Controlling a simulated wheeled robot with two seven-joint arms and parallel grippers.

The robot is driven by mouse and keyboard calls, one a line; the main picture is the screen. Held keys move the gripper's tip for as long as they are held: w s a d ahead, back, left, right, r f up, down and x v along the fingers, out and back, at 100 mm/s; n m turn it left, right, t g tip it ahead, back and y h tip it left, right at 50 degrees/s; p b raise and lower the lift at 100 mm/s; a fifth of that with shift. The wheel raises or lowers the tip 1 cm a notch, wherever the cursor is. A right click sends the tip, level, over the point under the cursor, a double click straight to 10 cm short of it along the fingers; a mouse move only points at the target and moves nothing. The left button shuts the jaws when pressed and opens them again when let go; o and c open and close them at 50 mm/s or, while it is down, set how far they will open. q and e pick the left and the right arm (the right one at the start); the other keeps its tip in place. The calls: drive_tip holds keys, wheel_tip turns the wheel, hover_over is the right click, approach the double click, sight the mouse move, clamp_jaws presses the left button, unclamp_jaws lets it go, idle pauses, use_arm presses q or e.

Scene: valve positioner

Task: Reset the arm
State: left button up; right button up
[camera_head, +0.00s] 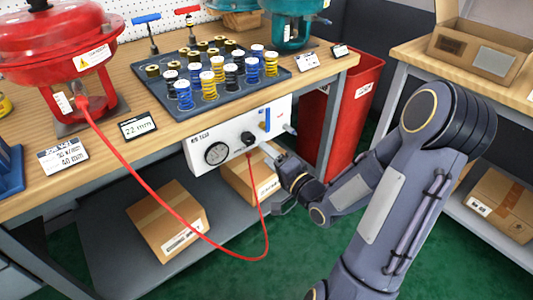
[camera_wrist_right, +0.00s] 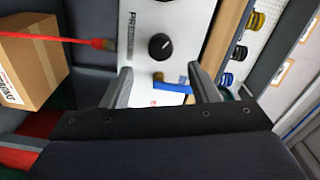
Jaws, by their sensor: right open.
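My right gripper (camera_head: 275,158) reaches from the right to the front of a white control panel (camera_head: 208,140) under the bench edge. In the right wrist view its two fingers (camera_wrist_right: 162,85) are apart, with no object held. Between the fingertips, a blue lever (camera_wrist_right: 174,87) on a brass fitting (camera_wrist_right: 158,76) shows; contact cannot be told. The panel carries a round gauge (camera_head: 216,153) and a black knob (camera_wrist_right: 160,46). A red valve actuator (camera_head: 55,45) stands at the bench's left, with a display (camera_head: 138,125) reading 22 mm. My left gripper is out of view.
A red hose (camera_head: 150,170) loops from the actuator down and up to the panel. A tray (camera_head: 160,88) of several springs lies on the bench. Cardboard boxes (camera_head: 165,220) sit on the lower shelf. A red bin (camera_head: 358,100) stands behind my right arm.

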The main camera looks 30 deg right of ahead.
drive_tip(key=s+a+r+n+g+y, duration=0.1)
drive_tip(key=s+a+n+g, duration=0.5)
drive_tip(key=s, duration=0.5)
drive_tip(key=s+a+r+n+g+y, duration=0.2)
drive_tip(key=s+a+n+g, duration=0.45)
drive_tip(key=s, duration=0.45)
wheel_tip(320, 180, up, 26)
drive_tip(key=p, duration=2.6)
drive_tip(key=shift+w, duration=0.45)
drive_tip(key=shift+d+f, duration=0.1)
drive_tip(key=shift+f, duration=0.15)
